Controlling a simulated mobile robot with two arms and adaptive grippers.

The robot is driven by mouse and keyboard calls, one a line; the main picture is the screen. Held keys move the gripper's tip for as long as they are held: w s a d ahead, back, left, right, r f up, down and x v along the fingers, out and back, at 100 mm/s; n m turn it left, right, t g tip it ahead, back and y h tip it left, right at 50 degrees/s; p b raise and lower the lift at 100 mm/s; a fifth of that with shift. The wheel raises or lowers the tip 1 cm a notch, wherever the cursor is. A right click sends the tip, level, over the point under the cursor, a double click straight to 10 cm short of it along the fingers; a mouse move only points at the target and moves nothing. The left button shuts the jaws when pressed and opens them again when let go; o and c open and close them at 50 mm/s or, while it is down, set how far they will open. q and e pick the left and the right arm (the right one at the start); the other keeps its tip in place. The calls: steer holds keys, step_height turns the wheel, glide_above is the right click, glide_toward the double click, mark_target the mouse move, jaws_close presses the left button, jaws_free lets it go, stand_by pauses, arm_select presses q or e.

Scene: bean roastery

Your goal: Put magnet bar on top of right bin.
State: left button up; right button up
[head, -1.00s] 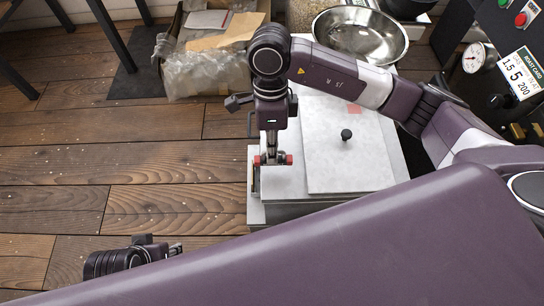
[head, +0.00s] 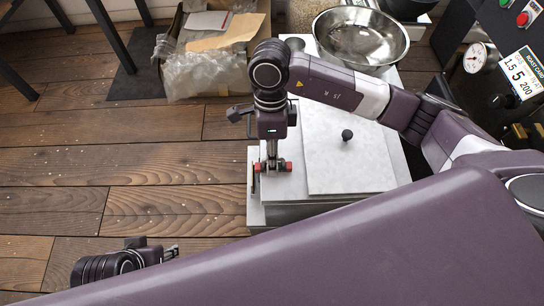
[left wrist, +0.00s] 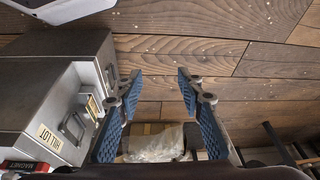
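My right gripper (head: 272,165) points down over the left edge of a pale-topped metal bin (head: 290,215). Its fingers look closed on the magnet bar, whose red ends (head: 287,166) show on both sides of them. In the left wrist view, a red and black piece marked MAGNET (left wrist: 25,166) shows at the lower left, over the metal bins (left wrist: 40,95). I cannot tell whether the bar touches the surface below, or which bin is the right one. My left gripper (head: 172,252) is low over the floor; in its wrist view (left wrist: 157,85) the blue-padded fingers are apart and empty.
A pale lid with a black knob (head: 347,135) covers much of the bin top. A steel bowl (head: 362,40) stands behind it. A cardboard box with plastic (head: 205,70) is on the floor. The control panel (head: 510,70) is at the right.

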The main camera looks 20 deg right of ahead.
steer(key=shift+r, duration=0.1)
